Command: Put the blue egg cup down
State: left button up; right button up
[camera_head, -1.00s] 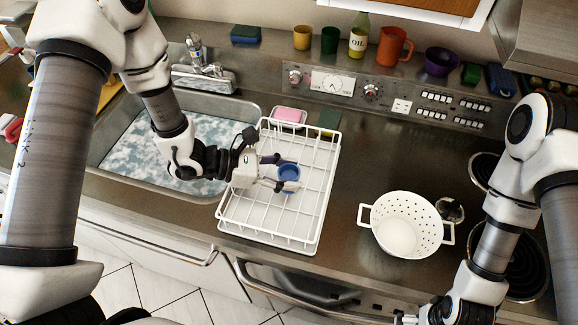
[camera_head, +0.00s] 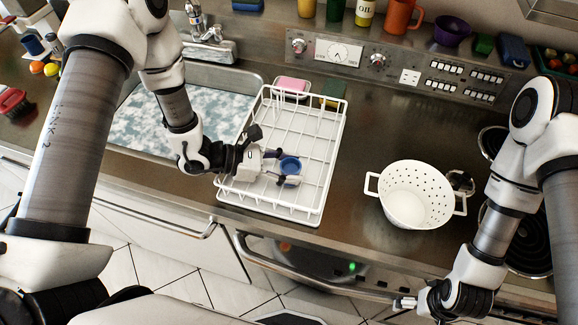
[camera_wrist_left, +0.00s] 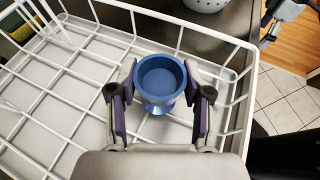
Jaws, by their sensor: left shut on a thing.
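The blue egg cup (camera_head: 289,165) is upright between the fingers of my left gripper (camera_head: 283,167), over the front part of the white wire dish rack (camera_head: 318,205). In the left wrist view, my left gripper (camera_wrist_left: 160,100) has a purple-padded finger on each side of the egg cup (camera_wrist_left: 160,82). The cup's open mouth faces the camera and its foot shows below. The rack's wires (camera_wrist_left: 60,105) surround it; I cannot tell whether the foot touches the rack floor. My right gripper (camera_head: 405,303) is low by the counter's front edge, too small to read.
A white colander (camera_head: 415,195) stands right of the rack, with bare steel counter between them. The water-filled sink (camera_head: 150,125) is to the left. A pink sponge in a dish (camera_head: 292,86) lies behind the rack. Black coil burners (camera_head: 530,235) are at the right.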

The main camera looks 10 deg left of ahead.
pick_arm(q)
jog(key=o, duration=1.2)
jog(key=shift+w+f, duration=0.1)
jog(key=shift+w, duration=0.05)
jog(key=shift+o, duration=0.3)
jog(key=shift+w, duration=0.15)
jog(key=p+v, duration=0.2)
jog(key=v, duration=0.2)
jog(key=p+v, duration=0.3)
jog(key=v, duration=0.1)
jog(key=p+v, duration=0.3)
jog(key=v, duration=0.1)
jog(key=shift+s+d+r, duration=0.1)
jog(key=shift+s+r, duration=0.1)
jog(key=shift+r, duration=0.1)
